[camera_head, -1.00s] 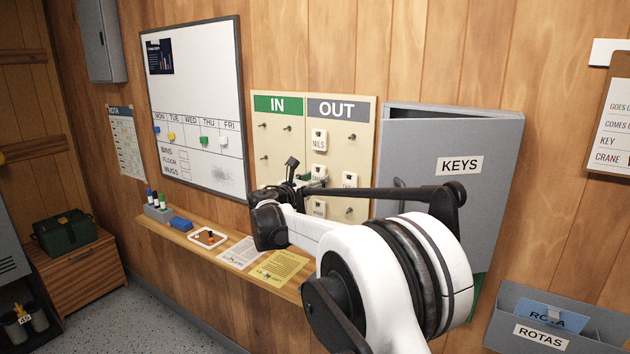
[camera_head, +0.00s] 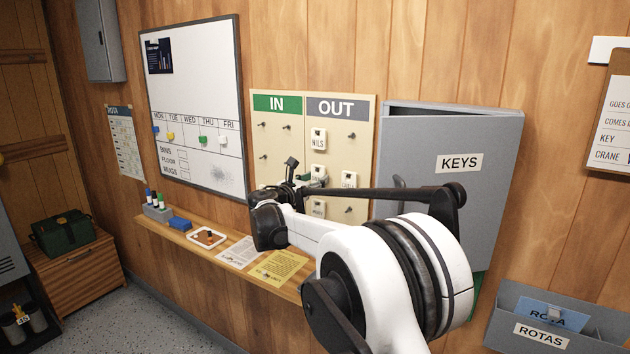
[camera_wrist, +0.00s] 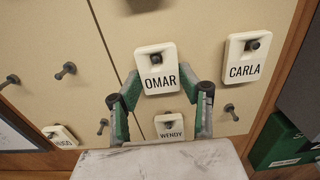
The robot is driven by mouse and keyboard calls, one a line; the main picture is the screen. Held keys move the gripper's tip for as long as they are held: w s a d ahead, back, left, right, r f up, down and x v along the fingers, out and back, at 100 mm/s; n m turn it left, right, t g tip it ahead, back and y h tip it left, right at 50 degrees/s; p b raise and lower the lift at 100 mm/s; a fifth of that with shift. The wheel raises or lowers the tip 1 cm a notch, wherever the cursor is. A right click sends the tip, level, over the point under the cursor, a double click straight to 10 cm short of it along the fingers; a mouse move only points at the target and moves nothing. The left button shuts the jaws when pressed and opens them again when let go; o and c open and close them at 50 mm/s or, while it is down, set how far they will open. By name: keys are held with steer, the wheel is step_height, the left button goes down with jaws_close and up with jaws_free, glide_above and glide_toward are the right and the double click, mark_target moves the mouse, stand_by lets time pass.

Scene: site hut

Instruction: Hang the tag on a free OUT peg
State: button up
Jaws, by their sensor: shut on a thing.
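A white tag reading OMAR (camera_wrist: 160,81) is between the green fingers of my gripper (camera_wrist: 159,84) in the wrist view. My gripper is shut on it at its sides. The tag is at the board's OUT half, in the left column above the WENDY tag (camera_wrist: 171,134). A dark peg end shows at its hole; whether the tag's weight rests on the peg I cannot tell. The CARLA tag (camera_wrist: 242,71) hangs to the right. A bare OUT peg (camera_wrist: 231,111) is below CARLA; another upper-right OUT peg (camera_head: 351,136) is bare. My arm partly hides the board in the head view.
The NILS tag (camera_head: 318,140) hangs on OUT at upper left. Bare IN pegs (camera_wrist: 66,70) are to the left. The grey KEYS cabinet (camera_head: 447,190) stands out close on the right. A shelf (camera_head: 206,248) with papers, a tray and markers runs below the board.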

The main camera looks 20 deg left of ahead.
steer(key=o, duration=1.1)
steer(key=shift+c, duration=0.2)
steer(key=shift+s, duration=0.1)
steer(key=s+a, duration=0.2)
steer(key=s, duration=0.9)
steer(key=shift+s, duration=0.35)
